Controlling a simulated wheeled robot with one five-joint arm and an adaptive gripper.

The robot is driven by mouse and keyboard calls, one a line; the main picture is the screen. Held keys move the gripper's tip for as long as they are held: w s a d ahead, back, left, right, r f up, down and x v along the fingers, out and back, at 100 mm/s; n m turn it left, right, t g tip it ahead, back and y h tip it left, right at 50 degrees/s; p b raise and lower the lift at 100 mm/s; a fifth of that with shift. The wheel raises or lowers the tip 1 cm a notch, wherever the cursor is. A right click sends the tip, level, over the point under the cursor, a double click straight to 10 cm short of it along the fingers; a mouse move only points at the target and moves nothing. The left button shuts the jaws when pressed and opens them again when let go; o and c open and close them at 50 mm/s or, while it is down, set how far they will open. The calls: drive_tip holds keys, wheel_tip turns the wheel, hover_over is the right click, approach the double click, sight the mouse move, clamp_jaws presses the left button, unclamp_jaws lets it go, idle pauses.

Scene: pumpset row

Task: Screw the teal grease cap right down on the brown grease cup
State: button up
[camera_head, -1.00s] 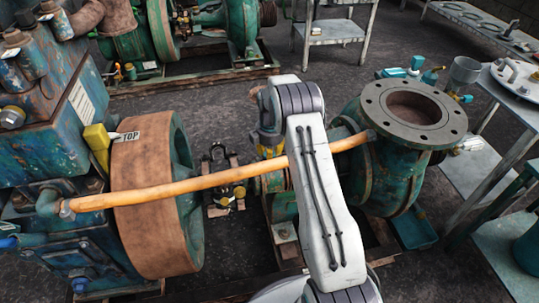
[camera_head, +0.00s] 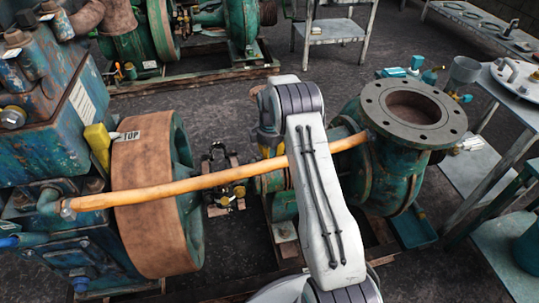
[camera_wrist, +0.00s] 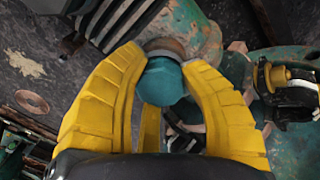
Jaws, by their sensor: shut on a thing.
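In the wrist view the teal grease cap (camera_wrist: 162,82) sits between the two yellow fingers of my gripper (camera_wrist: 164,88), which are closed around its sides. The brown grease cup (camera_wrist: 164,46) shows just beyond the cap as a rounded brown edge. The cap lies against the cup in the picture. I cannot tell how far down its thread it is.
An orange hose (camera_head: 190,188) runs across in front of the brown-rimmed flywheel (camera_head: 150,195) to the flanged green pump (camera_head: 405,140). A black-and-brass fitting (camera_wrist: 290,82) is close on the right in the wrist view. A metal bench (camera_head: 500,150) stands at the right.

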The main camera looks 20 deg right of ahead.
drive_tip(key=shift+s+f, duration=0.2)
drive_tip(key=shift+f, duration=0.1)
drive_tip(key=shift+f+m, duration=0.1)
drive_tip(key=shift+m, duration=0.8)
drive_tip(key=shift+f+m, duration=0.1)
drive_tip(key=shift+m, duration=0.8)
drive_tip(key=shift+m, duration=1.2)
